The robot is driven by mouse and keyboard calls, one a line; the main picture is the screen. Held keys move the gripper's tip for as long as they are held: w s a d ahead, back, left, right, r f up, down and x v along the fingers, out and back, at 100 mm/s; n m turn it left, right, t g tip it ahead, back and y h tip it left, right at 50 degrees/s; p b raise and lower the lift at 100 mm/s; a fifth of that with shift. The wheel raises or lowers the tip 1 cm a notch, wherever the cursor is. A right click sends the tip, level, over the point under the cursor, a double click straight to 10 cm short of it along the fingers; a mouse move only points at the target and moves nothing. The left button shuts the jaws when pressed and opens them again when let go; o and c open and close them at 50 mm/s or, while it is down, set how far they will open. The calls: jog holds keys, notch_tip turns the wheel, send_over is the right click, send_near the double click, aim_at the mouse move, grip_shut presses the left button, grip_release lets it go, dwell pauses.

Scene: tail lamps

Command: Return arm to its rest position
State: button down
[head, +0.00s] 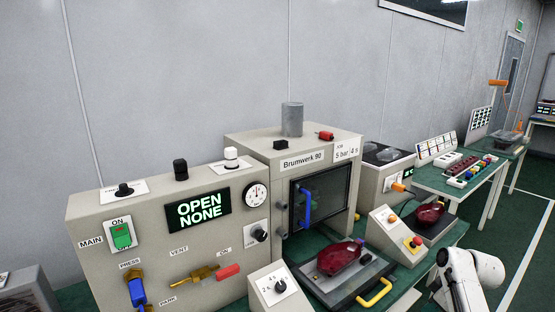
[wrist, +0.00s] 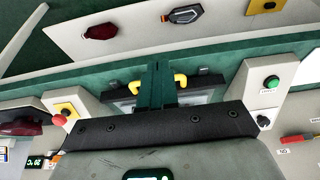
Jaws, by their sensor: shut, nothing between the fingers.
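My gripper (wrist: 158,85) shows in the wrist view as two dark fingers, shut together with nothing between them. It appears in front of the tray's yellow handle (wrist: 180,80), which shows on both sides of the fingers. I cannot tell the distance between them. In the head view the white part of my arm (head: 470,283) is at the lower right, and the gripper itself is not visible there. A red tail lamp (head: 338,258) lies on the dark sliding tray (head: 335,292) in front of the test chamber. A second red lamp (head: 431,212) sits on the station to the right.
The machine's display (head: 198,214) reads OPEN NONE. The chamber door (head: 320,198) has a blue handle. A control box (head: 278,290) and a button box (head: 398,236) flank the tray. A green table (head: 460,185) with colored parts stands farther right, beside open floor.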

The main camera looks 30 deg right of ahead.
jog(key=s+a+f+g+b, duration=0.1)
jog(key=a+f, duration=0.2)
jog(key=a, duration=0.6)
jog(key=a+f+b, duration=0.1)
jog(key=a+f, duration=0.3)
jog(key=a, duration=0.5)
jog(key=s+a+f+g+b, duration=0.1)
jog(key=a+f, duration=0.2)
jog(key=a, duration=0.6)
jog(key=s+a+m+b, duration=0.1)
jog(key=s+a, duration=0.4)
jog(key=s, duration=0.3)
jog(key=s+a+r+g+b, duration=0.1)
jog(key=s+a, duration=0.5)
jog(key=s, duration=0.2)
jog(key=shift+r+m+h, duration=0.3)
jog(key=shift+m, duration=0.1)
jog(key=shift+a, duration=0.1)
